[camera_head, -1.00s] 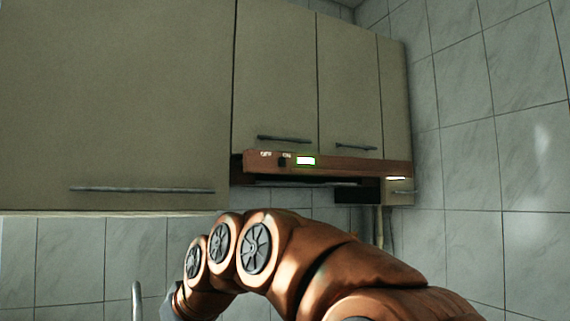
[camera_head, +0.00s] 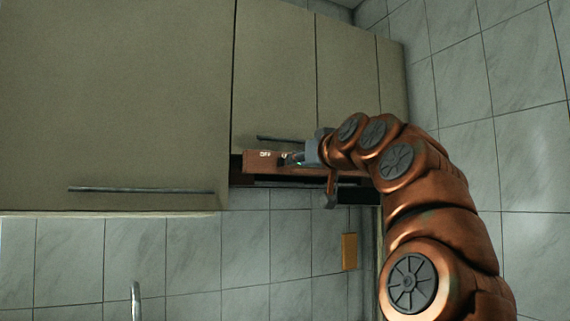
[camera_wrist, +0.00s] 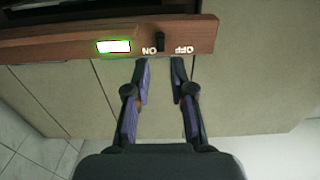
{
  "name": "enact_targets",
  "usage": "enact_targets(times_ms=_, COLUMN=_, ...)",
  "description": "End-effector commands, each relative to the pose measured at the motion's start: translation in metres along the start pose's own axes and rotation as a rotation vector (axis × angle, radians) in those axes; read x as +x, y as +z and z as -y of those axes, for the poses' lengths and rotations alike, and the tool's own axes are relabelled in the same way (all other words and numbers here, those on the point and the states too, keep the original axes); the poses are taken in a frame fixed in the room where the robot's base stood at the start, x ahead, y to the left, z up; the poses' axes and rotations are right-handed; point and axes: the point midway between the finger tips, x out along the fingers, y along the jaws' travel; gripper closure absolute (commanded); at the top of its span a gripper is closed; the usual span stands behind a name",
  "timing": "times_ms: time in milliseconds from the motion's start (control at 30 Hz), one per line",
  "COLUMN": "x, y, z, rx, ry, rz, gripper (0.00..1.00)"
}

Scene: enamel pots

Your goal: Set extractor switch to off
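The extractor switch is a small black knob (camera_wrist: 161,40) on the hood's brown front strip (camera_wrist: 60,45). In the wrist view, where the lettering is upside down, it sits between the ON and OFF labels, closer to ON. In the head view the switch (camera_head: 282,161) shows just left of my gripper, with the OFF label (camera_head: 265,154) to its left. My gripper (camera_wrist: 160,66) is open and empty. Its two fingertips point at the strip, one on either side of the switch's line, and appear short of the knob. I cannot judge the exact depth gap.
A lit white indicator with a green edge (camera_wrist: 113,46) is beside the ON label. Beige cupboards (camera_head: 275,70) with bar handles stand above and left of the hood. A tiled wall (camera_head: 480,130) is at right. An orange-yellow plate (camera_head: 349,252) is on the tiles below.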

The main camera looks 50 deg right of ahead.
Motion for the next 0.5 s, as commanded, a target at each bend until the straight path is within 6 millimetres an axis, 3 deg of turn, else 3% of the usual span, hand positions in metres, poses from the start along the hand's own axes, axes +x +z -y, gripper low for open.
enact_targets(times_ms=500, x=0.059, y=-0.002, z=0.000, rx=0.001, ry=0.000, rz=0.001, gripper=0.77)
